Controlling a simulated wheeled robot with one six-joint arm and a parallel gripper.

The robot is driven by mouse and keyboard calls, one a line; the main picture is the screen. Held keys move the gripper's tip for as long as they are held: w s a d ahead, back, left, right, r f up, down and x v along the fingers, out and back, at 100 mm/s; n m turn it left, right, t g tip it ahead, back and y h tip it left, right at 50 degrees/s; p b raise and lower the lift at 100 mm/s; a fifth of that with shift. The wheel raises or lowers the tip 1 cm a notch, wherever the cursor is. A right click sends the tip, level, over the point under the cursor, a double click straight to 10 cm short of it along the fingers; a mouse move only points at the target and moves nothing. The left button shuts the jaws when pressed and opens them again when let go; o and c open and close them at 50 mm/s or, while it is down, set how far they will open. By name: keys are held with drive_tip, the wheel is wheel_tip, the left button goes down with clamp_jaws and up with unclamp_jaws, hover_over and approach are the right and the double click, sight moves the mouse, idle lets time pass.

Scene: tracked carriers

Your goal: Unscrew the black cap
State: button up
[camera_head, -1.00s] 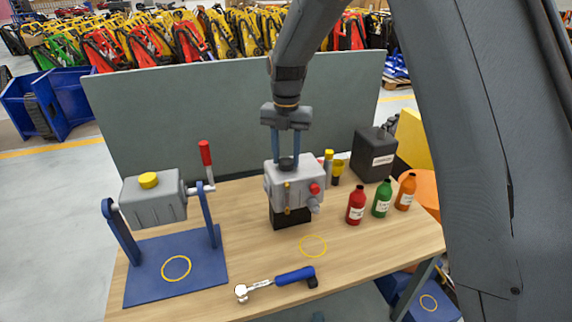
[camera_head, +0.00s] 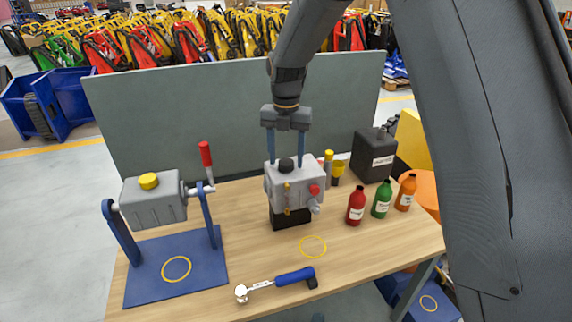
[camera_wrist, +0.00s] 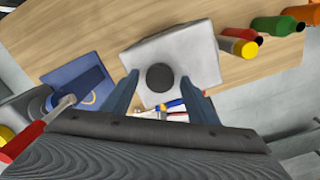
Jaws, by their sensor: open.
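The black cap (camera_head: 286,164) sits on top of a grey box-shaped unit (camera_head: 296,187), which stands on a black block on the wooden table. My gripper (camera_head: 286,162) points down from above with its two blue fingers spread, one on each side of the cap. In the wrist view the round black cap (camera_wrist: 160,77) lies between and just beyond the fingertips (camera_wrist: 163,82), with a gap on both sides. The gripper is open and holds nothing.
A grey tank with a yellow cap (camera_head: 148,180) hangs in a blue stand (camera_head: 140,283) at the left, its red handle upright. Red (camera_head: 356,205), green (camera_head: 381,198) and orange (camera_head: 406,191) bottles stand at the right. A blue-handled ratchet (camera_head: 276,283) lies in front. A panel (camera_head: 230,110) stands behind.

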drive_tip(key=m, duration=0.7)
drive_tip(key=shift+m, duration=0.3)
drive_tip(key=m, duration=0.3)
drive_tip(key=shift+m, duration=0.3)
drive_tip(key=m, duration=0.3)
drive_tip(key=shift+m, duration=0.3)
drive_tip(key=m, duration=1.3)
